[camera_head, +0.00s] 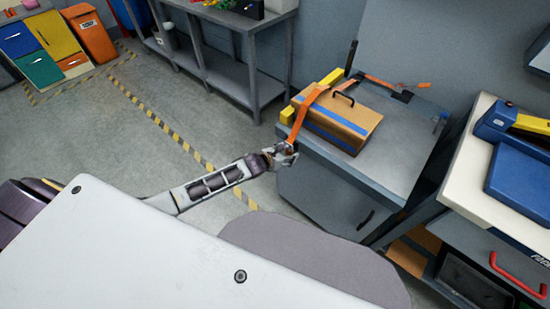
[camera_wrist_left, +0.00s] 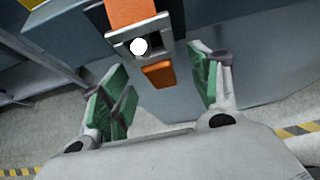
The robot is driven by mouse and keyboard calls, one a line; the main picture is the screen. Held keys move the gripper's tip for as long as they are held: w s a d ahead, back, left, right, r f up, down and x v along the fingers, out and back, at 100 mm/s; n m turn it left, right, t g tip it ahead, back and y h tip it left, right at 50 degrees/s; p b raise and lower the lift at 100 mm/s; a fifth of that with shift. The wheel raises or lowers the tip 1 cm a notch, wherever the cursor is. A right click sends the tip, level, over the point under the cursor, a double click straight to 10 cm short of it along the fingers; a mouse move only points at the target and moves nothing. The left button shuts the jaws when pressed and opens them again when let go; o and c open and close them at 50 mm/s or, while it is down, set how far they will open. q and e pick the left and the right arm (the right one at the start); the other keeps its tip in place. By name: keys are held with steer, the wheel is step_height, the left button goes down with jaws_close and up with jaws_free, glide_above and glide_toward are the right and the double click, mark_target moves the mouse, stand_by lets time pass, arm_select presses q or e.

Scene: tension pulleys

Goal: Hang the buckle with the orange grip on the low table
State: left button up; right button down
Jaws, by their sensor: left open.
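The low table (camera_head: 385,181) is a grey cabinet with a wooden case (camera_head: 342,117) on its top. An orange strap (camera_head: 301,116) runs over the case and down past the table's near-left edge. In the left wrist view the strap (camera_wrist_left: 128,12) ends in a grey metal buckle (camera_wrist_left: 125,46) with an orange grip (camera_wrist_left: 158,74) below it. A white round spot shows at the buckle frame; I cannot tell if it is a peg. My left gripper (camera_head: 288,150) is open beside that edge. Its green-padded fingers (camera_wrist_left: 160,88) stand either side of the grip, apart from it. My right gripper is out of view.
A white-topped bench (camera_head: 485,170) with a blue case (camera_head: 520,178) stands at right. A grey workbench (camera_head: 215,58) is behind. The floor left of the low table is clear.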

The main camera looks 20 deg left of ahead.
arm_select(q)
steer(key=v, duration=1.1)
steer(key=shift+s, duration=0.2)
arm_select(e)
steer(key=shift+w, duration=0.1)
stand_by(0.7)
